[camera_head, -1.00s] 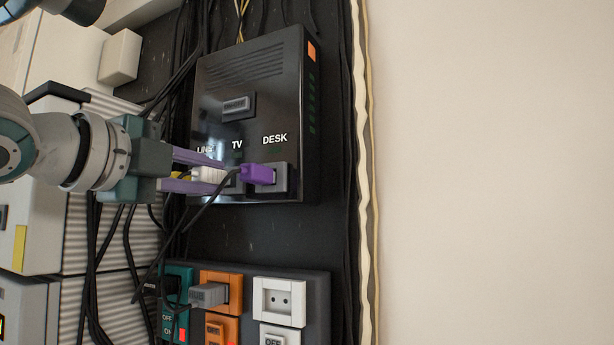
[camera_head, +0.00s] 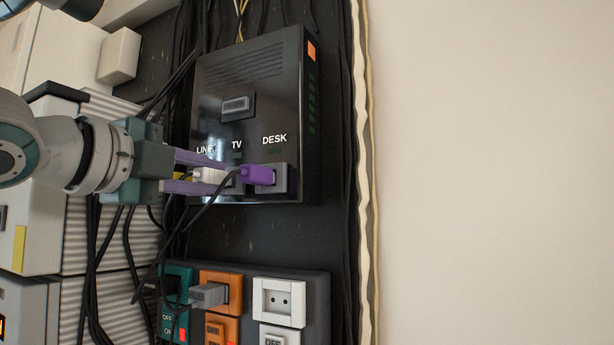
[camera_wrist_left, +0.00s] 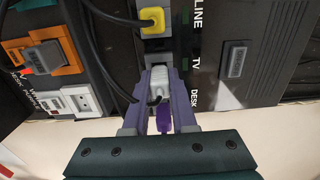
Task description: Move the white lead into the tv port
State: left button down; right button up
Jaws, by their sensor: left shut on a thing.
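The black box (camera_head: 257,113) carries LINE, TV and DESK labels with ports along its lower edge. My left gripper (camera_head: 226,176) is shut on the white lead's plug (camera_head: 208,175), which points at the TV port (camera_head: 235,184). In the left wrist view the white plug (camera_wrist_left: 160,84) sits between the fingers (camera_wrist_left: 161,100), close to the dark TV port opening. I cannot tell whether its tip is inside. The purple plug (camera_head: 258,175) is in the DESK port; the yellow plug (camera_wrist_left: 152,20) is in the LINE port. My right gripper is not in view.
A socket panel (camera_head: 320,290) with a grey plug (camera_head: 207,295) and a white socket (camera_head: 279,301) lies below the box. Black cables hang at the left and run close to my gripper. The bare wall (camera_head: 490,170) is clear at right.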

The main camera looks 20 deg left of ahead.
pick_arm(q)
jog(key=shift+w, duration=0.4)
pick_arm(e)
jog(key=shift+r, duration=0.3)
pick_arm(q)
jog(key=c, duration=0.6)
grip_release()
jog(key=shift+c, duration=0.2)
